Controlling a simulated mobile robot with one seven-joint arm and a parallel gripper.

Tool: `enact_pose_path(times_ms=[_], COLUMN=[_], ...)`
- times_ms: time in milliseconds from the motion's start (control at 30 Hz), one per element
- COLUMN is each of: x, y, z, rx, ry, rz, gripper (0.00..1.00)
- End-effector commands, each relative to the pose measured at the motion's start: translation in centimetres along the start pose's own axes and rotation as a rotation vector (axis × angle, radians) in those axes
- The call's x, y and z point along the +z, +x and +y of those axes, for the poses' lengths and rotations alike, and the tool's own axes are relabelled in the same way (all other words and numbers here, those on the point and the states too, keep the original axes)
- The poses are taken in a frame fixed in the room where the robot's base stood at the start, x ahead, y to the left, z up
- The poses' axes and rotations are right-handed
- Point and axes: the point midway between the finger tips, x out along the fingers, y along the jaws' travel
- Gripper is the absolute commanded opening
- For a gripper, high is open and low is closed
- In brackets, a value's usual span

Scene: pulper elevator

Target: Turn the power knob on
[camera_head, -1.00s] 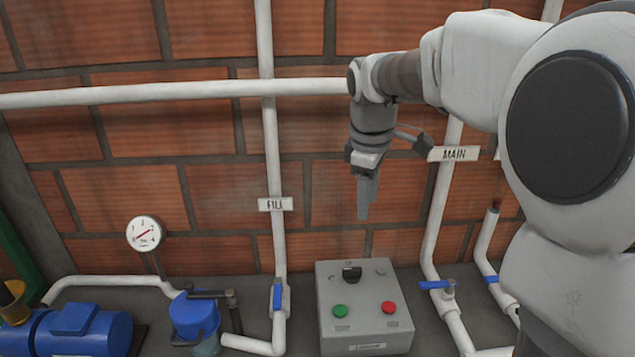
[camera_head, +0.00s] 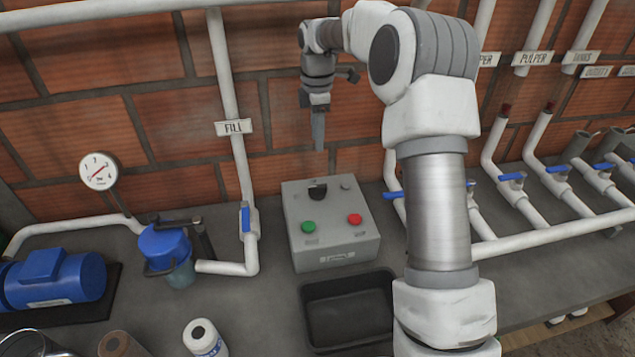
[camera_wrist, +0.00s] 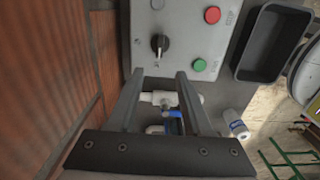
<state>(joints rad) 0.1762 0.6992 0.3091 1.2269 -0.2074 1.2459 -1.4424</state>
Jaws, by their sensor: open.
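The black power knob (camera_head: 317,191) sits at the top of a grey control box (camera_head: 340,255) that stands on the counter by the brick wall. Below the knob are a green button (camera_head: 308,227) and a red button (camera_head: 355,219). My gripper (camera_head: 319,147) points down above the box, apart from the knob. In the wrist view the knob (camera_wrist: 159,44) lies ahead of my open, empty gripper (camera_wrist: 157,75), near the middle between the fingers, with its pointer tilted. Its marks are too small to read.
A black tray (camera_head: 348,310) lies in front of the box. The FILL pipe (camera_head: 222,80) with a blue valve handle (camera_head: 245,219) stands left of the box. More white pipes with blue valves (camera_head: 512,177) stand to the right.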

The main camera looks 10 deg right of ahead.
Motion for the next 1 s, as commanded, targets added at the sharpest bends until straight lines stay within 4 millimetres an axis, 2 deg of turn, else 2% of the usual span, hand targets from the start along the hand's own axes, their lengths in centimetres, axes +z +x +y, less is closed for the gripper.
enact_pose_path(times_ms=[400,600,800,1000], x=[0.0,0.0,0.1,0.1], y=[9.3,12.9,14.9,15.3], z=[-0.1,-0.1,-0.1,-0.1], rx=[-0.005,-0.003,-0.001,-0.001], ry=[0.001,0.002,0.002,0.002], rz=[0.000,-0.001,-0.001,-0.001], gripper=[0.50,0.50,0.50,0.50])
